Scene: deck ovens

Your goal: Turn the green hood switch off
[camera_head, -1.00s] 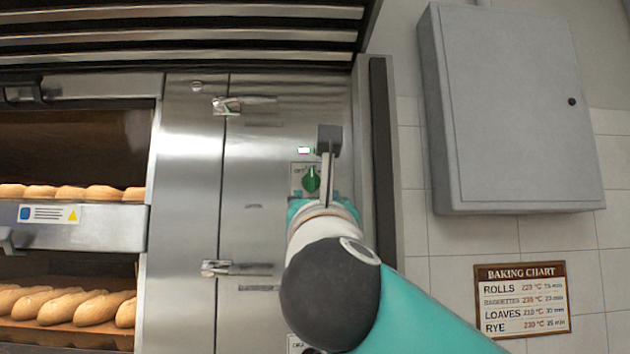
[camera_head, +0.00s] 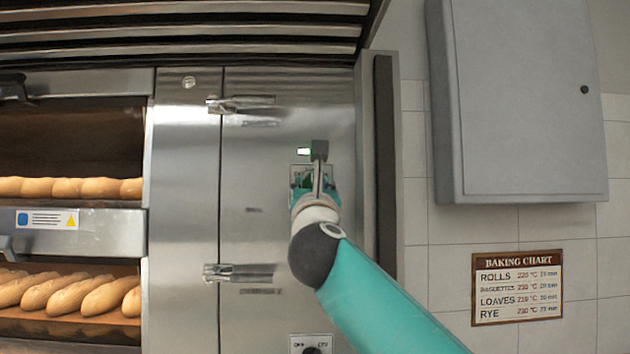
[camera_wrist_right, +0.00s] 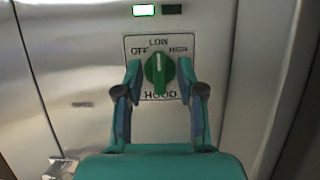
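The green hood switch (camera_wrist_right: 159,73) is a round knob on a white plate (camera_wrist_right: 131,43) marked OFF, LOW, HIGH and HOOD. Its white pointer line stands nearly upright, toward LOW. My right gripper (camera_wrist_right: 159,78) is open, with one finger on each side of the knob. I cannot tell whether the fingers touch it. In the head view my right gripper (camera_head: 315,187) covers most of the knob and part of its plate. My left gripper is not in view.
A lit indicator (camera_wrist_right: 144,10) sits above the plate, beside a dark one (camera_wrist_right: 172,9). Door latches (camera_head: 240,104) stick out of the steel front. Another switch plate (camera_head: 311,344) is lower down. A grey cabinet (camera_head: 530,100) and baking chart (camera_head: 517,287) hang at right.

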